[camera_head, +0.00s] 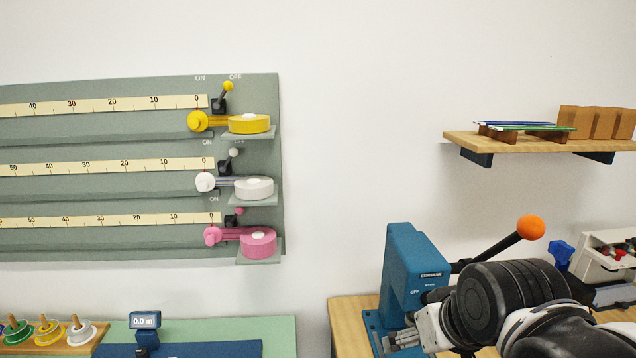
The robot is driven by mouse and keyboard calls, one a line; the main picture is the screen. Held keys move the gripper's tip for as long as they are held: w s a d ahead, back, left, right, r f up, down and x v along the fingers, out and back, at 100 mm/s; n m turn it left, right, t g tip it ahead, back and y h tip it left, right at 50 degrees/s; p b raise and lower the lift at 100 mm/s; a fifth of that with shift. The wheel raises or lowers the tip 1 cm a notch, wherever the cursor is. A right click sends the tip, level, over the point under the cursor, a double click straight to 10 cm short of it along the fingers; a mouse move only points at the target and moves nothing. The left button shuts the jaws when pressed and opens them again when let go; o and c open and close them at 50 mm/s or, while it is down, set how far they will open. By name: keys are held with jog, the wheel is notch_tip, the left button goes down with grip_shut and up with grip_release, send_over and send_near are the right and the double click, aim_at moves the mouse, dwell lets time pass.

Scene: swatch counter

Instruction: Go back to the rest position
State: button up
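My arm comes in from the lower right corner, with a large black joint and pale links. My gripper (402,340) seems to be the grey metal parts at the arm's left end, low in front of a blue lever press (412,262). The bottom edge of the picture and the arm itself hide part of it. I cannot tell whether its fingers are open or shut, whether it holds anything, or whether it touches the press.
The press's lever ends in an orange ball (530,227), close above my arm. A wall shelf (540,145) is higher up. A green board (140,190) carries yellow, white and pink tape rolls. A small display (145,321) reads 0.0 m. The wall between is bare.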

jog(key=s+d+f+m, duration=0.1)
jog(key=s+d+f, duration=0.1)
jog(key=s+d, duration=0.1)
jog(key=shift+s+d+f+m+h, duration=0.2)
jog(key=shift+s+d+m+h, duration=0.15)
jog(key=shift+s, duration=0.25)
